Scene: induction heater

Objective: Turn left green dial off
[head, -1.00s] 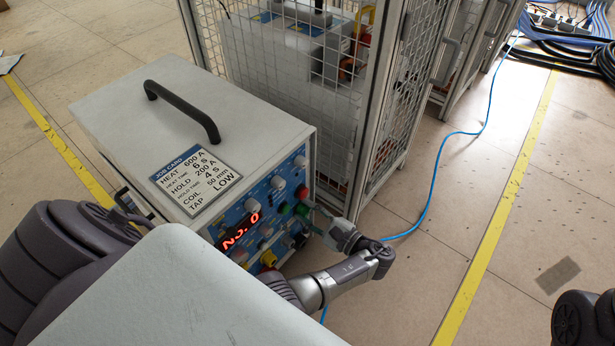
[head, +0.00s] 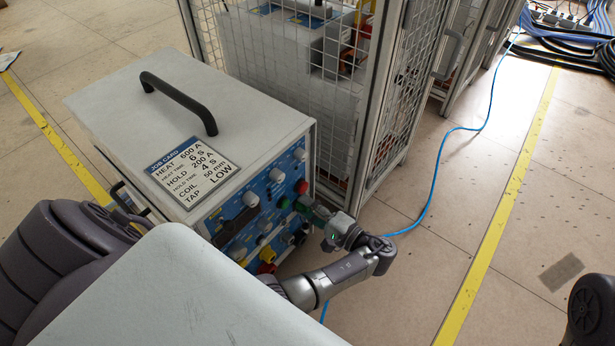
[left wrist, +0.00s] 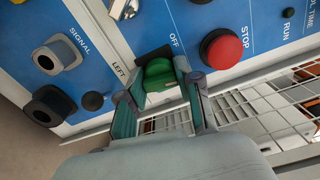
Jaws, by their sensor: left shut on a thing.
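The green dial (left wrist: 158,72) sits on the blue front panel, between the printed words LEFT and OFF in the left wrist view. It also shows small in the head view (head: 284,202), partly hidden by my left gripper. My left gripper (left wrist: 157,92) is shut on the green dial, with one finger on each side of it. In the head view my left gripper (head: 312,211) reaches the panel from the right. I cannot tell exactly which mark the dial points to. My right gripper is not in view.
A red STOP button (left wrist: 221,49) is close to the right of the dial. The heater box (head: 115,105) carries a job card (head: 193,170) and a black display (head: 237,222). A mesh cage (head: 340,110) stands close behind. A blue cable (head: 437,190) crosses the open floor.

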